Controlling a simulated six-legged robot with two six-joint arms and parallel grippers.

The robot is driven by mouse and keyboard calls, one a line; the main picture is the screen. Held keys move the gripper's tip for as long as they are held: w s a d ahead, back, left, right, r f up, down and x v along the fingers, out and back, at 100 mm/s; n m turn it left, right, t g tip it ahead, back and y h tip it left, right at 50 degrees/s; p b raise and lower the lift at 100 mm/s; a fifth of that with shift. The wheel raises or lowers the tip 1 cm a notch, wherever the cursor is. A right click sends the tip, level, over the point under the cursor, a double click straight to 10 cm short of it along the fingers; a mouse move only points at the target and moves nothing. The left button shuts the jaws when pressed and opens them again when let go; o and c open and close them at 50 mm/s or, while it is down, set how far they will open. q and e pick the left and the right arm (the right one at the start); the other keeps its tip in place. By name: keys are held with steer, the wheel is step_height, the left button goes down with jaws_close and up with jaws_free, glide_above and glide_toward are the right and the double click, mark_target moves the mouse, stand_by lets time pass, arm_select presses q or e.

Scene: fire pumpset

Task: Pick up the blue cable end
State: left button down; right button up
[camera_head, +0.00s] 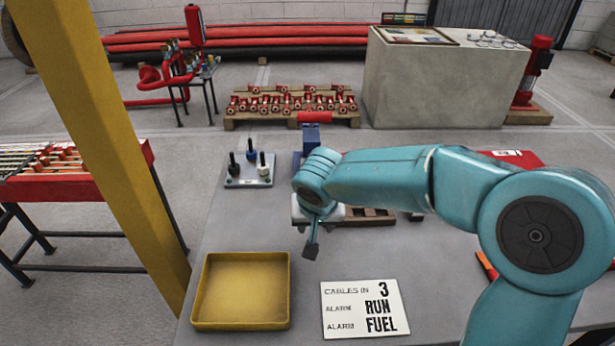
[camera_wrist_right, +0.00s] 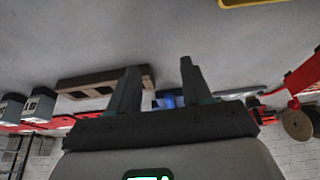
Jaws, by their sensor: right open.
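A small grey plate (camera_head: 249,178) stands on the left part of the grey table. It carries several short upright plugs, among them one with a blue body (camera_head: 251,155), which may be the blue cable end. No cable is clearly seen on it. My right gripper (camera_head: 311,250) points down over the table, to the right of and nearer than the plate, apart from it. In the right wrist view the two fingers (camera_wrist_right: 158,75) are spread with nothing between them. A blue item (camera_wrist_right: 168,100) shows beyond them, too small to identify. My left gripper is in neither view.
A yellow tray (camera_head: 241,325) and a white sign (camera_head: 364,308) lie at the table's front. A blue block (camera_head: 311,138) stands behind my right arm, with a wooden piece (camera_head: 378,217) under the arm. A yellow post (camera_head: 112,140) rises at left.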

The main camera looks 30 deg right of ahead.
steer(key=w+d, duration=0.1)
steer(key=w+d+p, duration=0.1)
steer(key=w, duration=0.1)
steer(key=w+d, duration=0.1)
steer(key=shift+w+d+r, duration=0.1)
steer(key=shift+w, duration=0.3)
steer(key=w+d, duration=0.1)
steer(key=w+d+p, duration=0.1)
steer(key=w, duration=0.1)
steer(key=w+d+f, duration=0.1)
steer(key=w, duration=0.1)
steer(key=shift+w+d+p, duration=0.1)
steer(key=shift+p, duration=0.3)
steer(key=shift+f, duration=0.15)
jaws_close()
